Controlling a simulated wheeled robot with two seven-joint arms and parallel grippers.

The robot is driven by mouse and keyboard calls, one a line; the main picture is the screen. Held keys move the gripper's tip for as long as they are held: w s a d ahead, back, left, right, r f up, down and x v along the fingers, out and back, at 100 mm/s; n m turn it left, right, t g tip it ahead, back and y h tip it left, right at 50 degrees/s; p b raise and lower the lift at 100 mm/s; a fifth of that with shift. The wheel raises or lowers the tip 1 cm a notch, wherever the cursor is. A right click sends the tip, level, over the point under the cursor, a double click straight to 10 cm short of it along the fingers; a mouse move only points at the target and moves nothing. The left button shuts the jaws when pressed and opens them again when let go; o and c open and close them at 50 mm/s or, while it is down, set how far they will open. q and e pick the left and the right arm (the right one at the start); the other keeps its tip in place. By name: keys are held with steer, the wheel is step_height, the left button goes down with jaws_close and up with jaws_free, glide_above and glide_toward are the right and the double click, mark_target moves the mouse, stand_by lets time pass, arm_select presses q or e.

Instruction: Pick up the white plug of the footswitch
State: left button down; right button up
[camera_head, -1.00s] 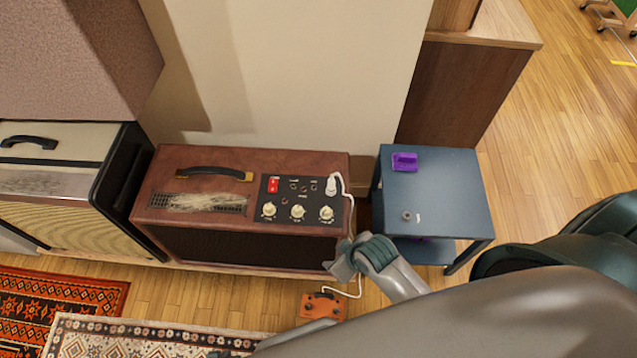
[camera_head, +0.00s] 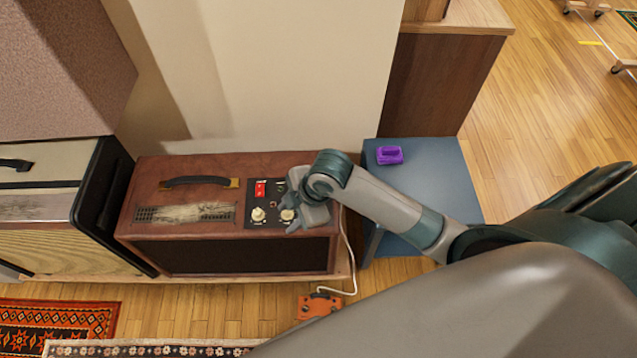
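The brown amp (camera_head: 150,215) stands against the wall, with a black control panel (camera_head: 249,211) on its top right. My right gripper (camera_head: 298,208) is over the right part of this panel, covering the plug's place; the white plug is hidden behind it. I cannot tell whether its fingers are apart or touch anything. The white cable (camera_head: 350,262) runs down the amp's right side to the orange footswitch (camera_head: 318,306) on the floor. My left gripper is not in view.
A red switch (camera_head: 260,189) and white knobs (camera_head: 258,214) show on the panel near my gripper. A blue side table (camera_head: 450,175) with a purple object (camera_head: 389,155) stands to the right, under my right arm. Another amp (camera_head: 45,235) is at left.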

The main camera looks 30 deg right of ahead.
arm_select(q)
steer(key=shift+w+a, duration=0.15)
arm_select(e)
steer(key=w+d+r+n+g+h, duration=0.3)
steer(key=w+d+r+n, duration=0.4)
steer(key=d+r+n, duration=0.5)
steer(key=shift+w+d+r+n+h, duration=0.2)
steer(key=shift+d+r+n+h, duration=0.15)
steer(key=shift+r+n, duration=0.4)
steer(key=shift+f, duration=0.15)
